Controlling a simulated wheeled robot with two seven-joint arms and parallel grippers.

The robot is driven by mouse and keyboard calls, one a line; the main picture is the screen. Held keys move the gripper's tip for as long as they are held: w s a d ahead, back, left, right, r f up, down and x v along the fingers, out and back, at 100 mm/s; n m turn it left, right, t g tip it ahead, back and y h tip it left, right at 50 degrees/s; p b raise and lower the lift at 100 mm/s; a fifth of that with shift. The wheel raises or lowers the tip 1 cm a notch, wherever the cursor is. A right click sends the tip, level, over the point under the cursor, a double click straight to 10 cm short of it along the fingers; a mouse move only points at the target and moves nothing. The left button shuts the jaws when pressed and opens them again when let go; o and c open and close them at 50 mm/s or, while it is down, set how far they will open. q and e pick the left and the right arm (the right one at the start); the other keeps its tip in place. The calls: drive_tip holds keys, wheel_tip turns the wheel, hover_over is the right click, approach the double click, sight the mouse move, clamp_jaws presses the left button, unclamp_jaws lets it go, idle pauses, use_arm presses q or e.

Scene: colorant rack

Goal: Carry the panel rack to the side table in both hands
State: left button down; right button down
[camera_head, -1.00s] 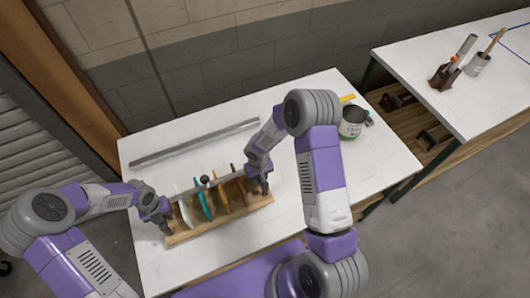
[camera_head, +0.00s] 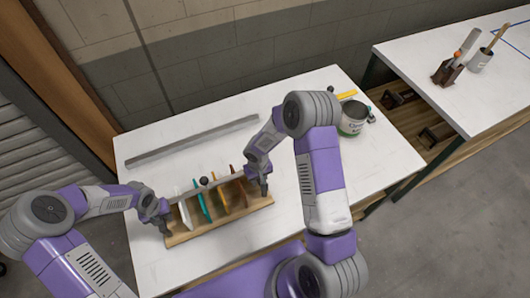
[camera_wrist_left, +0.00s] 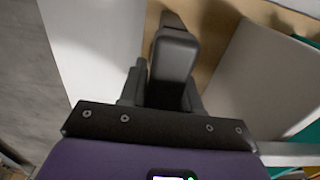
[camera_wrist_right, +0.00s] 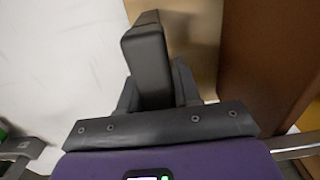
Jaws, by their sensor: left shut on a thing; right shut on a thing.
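The panel rack (camera_head: 222,223) is a light wooden base with several upright coloured panels, among them white, teal, yellow and brown. It is at the white table (camera_head: 300,215) in front of me; I cannot tell whether it touches the tabletop. My left gripper (camera_head: 164,226) is shut on the rack's left end. My right gripper (camera_head: 263,188) is shut on its right end. The left wrist view shows a pale panel (camera_wrist_left: 262,75) beside the fingers. The right wrist view shows a brown panel (camera_wrist_right: 270,60) beside the fingers. The side table (camera_head: 440,75) is at the right.
A long grey bar (camera_head: 190,138) lies behind the rack. A can (camera_head: 352,119) and a yellow item (camera_head: 346,95) are at the table's back right. A brown holder (camera_head: 446,74) and a cup with a brush (camera_head: 480,62) stand on the side table. A gap separates the tables.

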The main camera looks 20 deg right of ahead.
use_arm(q)
drive_tip(key=shift+f+b, duration=0.6)
drive_tip(key=shift+f, duration=0.1)
use_arm(e)
drive_tip(key=shift+f, duration=0.75)
use_arm(q)
drive_tip(key=c, duration=0.8)
unclamp_jaws()
use_arm(e)
drive_tip(key=c, duration=0.8)
unclamp_jaws()
drive_tip(key=shift+r, duration=0.1)
use_arm(q)
drive_tip(key=shift+r, duration=0.15)
wheel_tip(320, 180, up, 12)
drive_tip(key=shift+f, duration=0.2)
drive_tip(key=shift+r, duration=0.1)
use_arm(e)
drive_tip(key=shift+r, duration=0.2)
wheel_tip(320, 180, up, 12)
drive_tip(key=shift+f, duration=0.2)
use_arm(q)
drive_tip(key=shift+s, duration=0.15)
use_arm(e)
drive_tip(key=shift+s, duration=0.15)
